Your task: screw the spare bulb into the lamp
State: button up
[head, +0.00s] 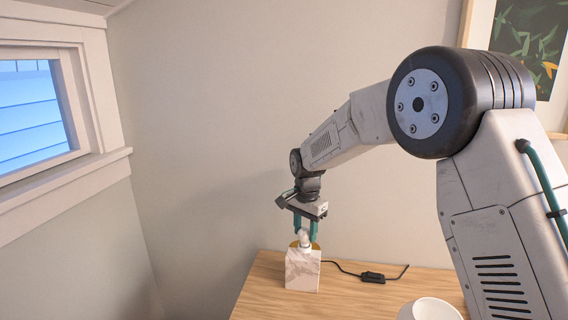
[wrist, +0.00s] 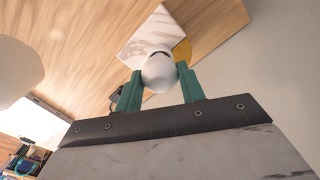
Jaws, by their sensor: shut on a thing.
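The lamp (head: 302,270) is a white marble block with grey veins and a brass-coloured top, standing on the wooden cabinet top. It also shows in the wrist view (wrist: 158,28). The white bulb (head: 304,238) is upright over the brass top, between the green fingers of my gripper (head: 306,232). In the wrist view my gripper (wrist: 158,76) is shut on the bulb (wrist: 159,71), with a finger on each side. The bulb's lower end and the socket are hidden, so I cannot tell whether the bulb is seated.
A black cord with an inline switch (head: 373,277) runs right from the lamp across the wooden top (head: 262,283). A white round object (head: 430,309) stands at the front right. The wall is close behind. A window (head: 38,105) is at left.

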jog(key=m, duration=0.4)
jog(key=shift+m, duration=0.3)
jog(key=m, duration=0.3)
jog(key=o, duration=1.1)
